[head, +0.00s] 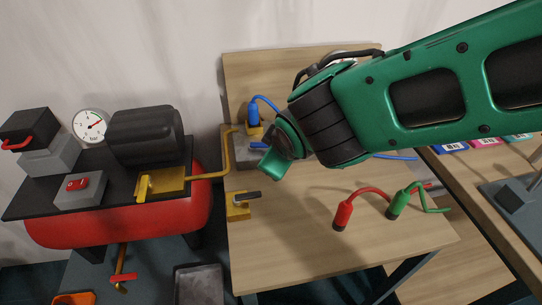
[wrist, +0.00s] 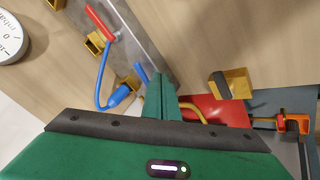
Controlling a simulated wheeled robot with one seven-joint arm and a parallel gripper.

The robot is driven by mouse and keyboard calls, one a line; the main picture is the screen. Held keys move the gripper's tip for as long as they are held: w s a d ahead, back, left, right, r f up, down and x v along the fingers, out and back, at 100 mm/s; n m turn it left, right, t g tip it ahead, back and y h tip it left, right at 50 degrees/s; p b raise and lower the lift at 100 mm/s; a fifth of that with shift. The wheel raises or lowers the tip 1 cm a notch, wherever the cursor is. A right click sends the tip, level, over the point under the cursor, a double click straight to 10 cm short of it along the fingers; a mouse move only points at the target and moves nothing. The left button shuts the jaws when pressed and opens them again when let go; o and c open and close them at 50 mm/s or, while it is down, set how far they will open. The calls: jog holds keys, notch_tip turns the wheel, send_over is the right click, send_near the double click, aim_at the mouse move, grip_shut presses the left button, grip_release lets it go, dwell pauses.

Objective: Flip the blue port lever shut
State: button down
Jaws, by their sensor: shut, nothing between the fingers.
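The blue port lever (wrist: 142,73) sticks out beside the yellow blue-line port in the wrist view. A small part of the blue lever (head: 257,145) shows left of my gripper in the head view. The blue hose plug (wrist: 121,95) sits at that port; the plug (head: 254,116) stands upright in the head view. My gripper (wrist: 160,82) is shut and empty, its fingertips close to the right of the lever. I cannot tell whether they touch. In the head view my gripper (head: 270,163) hides part of the grey port plate (head: 246,154).
A red lever (wrist: 102,24) and an empty yellow port (wrist: 96,43) lie farther along the plate. A yellow block with a dark lever (head: 240,206) stands at the table's left edge. Red (head: 343,215) and green (head: 398,205) hose plugs lie on the table. The compressor (head: 120,222) stands left.

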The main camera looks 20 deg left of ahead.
jog(key=shift+w+d+v, duration=0.15)
jog(key=shift+v, duration=0.95)
jog(key=shift+w+d+v, duration=0.15)
jog(key=shift+v, duration=0.95)
